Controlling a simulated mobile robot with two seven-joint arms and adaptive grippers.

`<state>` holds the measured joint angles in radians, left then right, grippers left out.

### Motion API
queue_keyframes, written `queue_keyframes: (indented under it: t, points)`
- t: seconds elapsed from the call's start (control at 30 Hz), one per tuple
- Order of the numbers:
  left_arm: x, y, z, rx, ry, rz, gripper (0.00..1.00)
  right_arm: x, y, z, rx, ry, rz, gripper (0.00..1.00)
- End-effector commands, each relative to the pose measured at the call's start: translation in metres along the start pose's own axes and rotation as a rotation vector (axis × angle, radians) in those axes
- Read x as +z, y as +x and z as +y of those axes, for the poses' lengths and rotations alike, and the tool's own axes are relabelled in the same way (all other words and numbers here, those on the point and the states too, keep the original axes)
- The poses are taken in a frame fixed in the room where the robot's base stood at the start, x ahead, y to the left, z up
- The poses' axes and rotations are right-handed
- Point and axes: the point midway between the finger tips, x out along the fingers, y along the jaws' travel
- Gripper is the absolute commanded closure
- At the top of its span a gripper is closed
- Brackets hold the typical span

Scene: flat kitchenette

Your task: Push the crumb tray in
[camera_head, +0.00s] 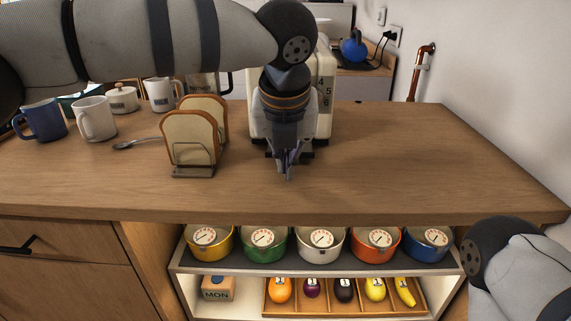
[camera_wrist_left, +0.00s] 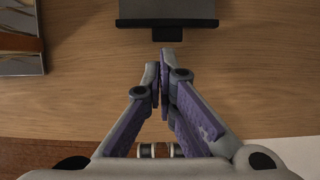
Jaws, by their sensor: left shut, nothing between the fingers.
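The cream toaster (camera_head: 324,115) stands on the wooden counter, partly hidden behind my left arm and gripper. In the left wrist view the crumb tray (camera_wrist_left: 166,12) is a flat dark plate at the top edge, with a small black tab (camera_wrist_left: 167,34) at its near edge. In the head view the tray is hidden behind my gripper. My left gripper (camera_head: 287,172) points down in front of the toaster. Its fingers are shut and empty; in the wrist view the fingertips (camera_wrist_left: 164,57) are just short of the tab, in line with it. Contact cannot be told. My right gripper is out of view.
A toast rack (camera_head: 193,171) with two bread slices stands left of the gripper. A spoon (camera_head: 135,144), a white mug (camera_head: 95,119) and a blue mug (camera_head: 42,121) are farther left. The counter (camera_head: 420,160) to the right is clear. Shelves with pots lie below its front edge.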

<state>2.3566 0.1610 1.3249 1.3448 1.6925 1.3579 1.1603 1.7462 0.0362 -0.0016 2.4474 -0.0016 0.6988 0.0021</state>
Motion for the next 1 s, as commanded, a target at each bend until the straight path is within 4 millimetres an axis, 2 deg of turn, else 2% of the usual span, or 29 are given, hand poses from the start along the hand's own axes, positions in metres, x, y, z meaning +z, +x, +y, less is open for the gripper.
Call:
queue_keyframes:
  t: [0.2, 0.5, 0.87, 1.0]
  points:
    - [0.002, 0.000, 0.000, 0.000, -0.001, -0.001, 1.00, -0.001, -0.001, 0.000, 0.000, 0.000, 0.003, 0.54]
    - [0.033, 0.009, -0.001, 0.000, -0.002, -0.005, 1.00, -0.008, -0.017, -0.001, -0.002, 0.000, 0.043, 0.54]
    - [0.033, 0.013, 0.000, 0.001, 0.000, 0.000, 1.00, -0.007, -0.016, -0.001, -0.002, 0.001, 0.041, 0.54]
    - [0.033, 0.009, 0.003, 0.001, 0.001, -0.003, 1.00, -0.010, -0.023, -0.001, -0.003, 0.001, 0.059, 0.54]
